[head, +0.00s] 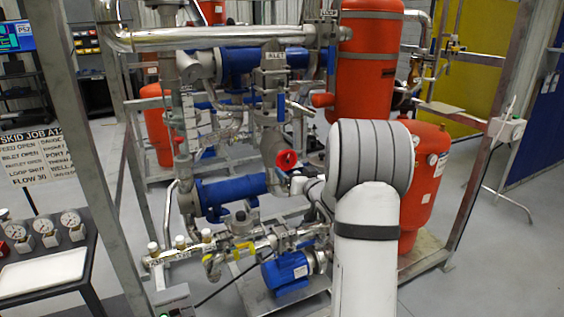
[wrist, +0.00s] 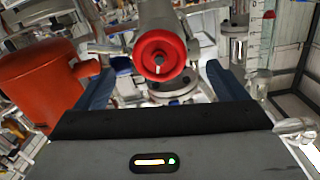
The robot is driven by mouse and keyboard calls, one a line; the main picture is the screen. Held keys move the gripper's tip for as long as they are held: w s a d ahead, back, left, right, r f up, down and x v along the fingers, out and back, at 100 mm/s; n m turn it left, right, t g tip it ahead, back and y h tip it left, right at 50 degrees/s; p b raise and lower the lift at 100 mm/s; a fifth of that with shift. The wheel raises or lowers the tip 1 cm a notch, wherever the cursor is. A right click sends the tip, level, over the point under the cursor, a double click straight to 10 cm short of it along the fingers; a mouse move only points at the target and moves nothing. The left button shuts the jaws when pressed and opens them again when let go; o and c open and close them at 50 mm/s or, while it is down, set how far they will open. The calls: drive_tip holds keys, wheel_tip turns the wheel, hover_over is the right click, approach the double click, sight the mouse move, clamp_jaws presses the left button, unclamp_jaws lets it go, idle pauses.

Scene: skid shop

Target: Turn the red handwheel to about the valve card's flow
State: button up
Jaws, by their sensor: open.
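The red handwheel (head: 287,160) sits on the pipework left of my white arm in the head view. In the wrist view the handwheel (wrist: 161,55) faces me at upper middle, with a dark recessed centre and a small pale mark. My gripper (wrist: 160,85) is open, one dark finger on each side below the wheel. No finger visibly touches the wheel; the depth gap is hard to judge. In the head view my arm hides most of the gripper.
A pale graduated tube (wrist: 259,45) with a red piece near its top stands right of the wheel. An orange vessel (wrist: 40,88) is close on the left. Steel frame posts (head: 105,215), a blue cylinder (head: 230,192) and an orange tank (head: 425,185) crowd the skid.

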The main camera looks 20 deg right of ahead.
sight(287, 163)
drive_tip(key=w+p, duration=0.1)
drive_tip(key=w, duration=0.7)
drive_tip(key=shift+p, duration=0.35)
drive_tip(key=c, duration=0.9)
drive_tip(key=shift+a, duration=0.1)
drive_tip(key=shift+c, duration=0.3)
drive_tip(key=shift+f+b, duration=0.1)
drive_tip(key=shift+b, duration=0.2)
drive_tip(key=shift+n, duration=0.3)
